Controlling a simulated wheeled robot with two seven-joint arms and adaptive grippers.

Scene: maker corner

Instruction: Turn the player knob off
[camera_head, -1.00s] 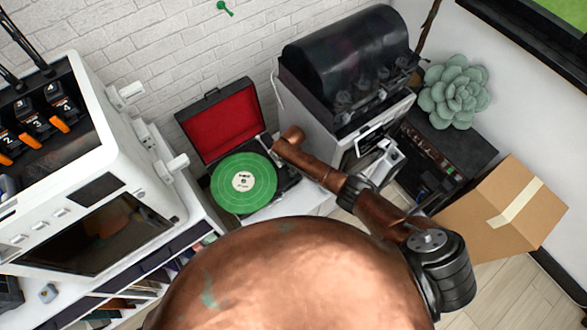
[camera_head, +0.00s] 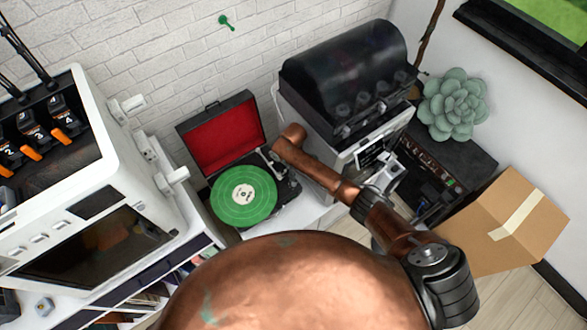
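The record player (camera_head: 289,187) is an open black case with a red-lined lid (camera_head: 222,138), left of the picture's middle on a white surface. A green record (camera_head: 244,196) with a pale label lies on it. The tonearm (camera_head: 268,163) shows at its right side. I cannot make out the knob or its setting; it is too small or hidden. My copper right arm reaches in from the lower right, and its bent end stands just right of the player's lid. No fingers of my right gripper are discernible. My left gripper is outside the picture.
A machine with a dark domed cover (camera_head: 345,75) stands right of the player. A large white machine (camera_head: 120,170) stands at left. A succulent (camera_head: 454,104), a dark unit (camera_head: 468,155) and a cardboard box (camera_head: 510,225) are at right. Floor shows at lower right.

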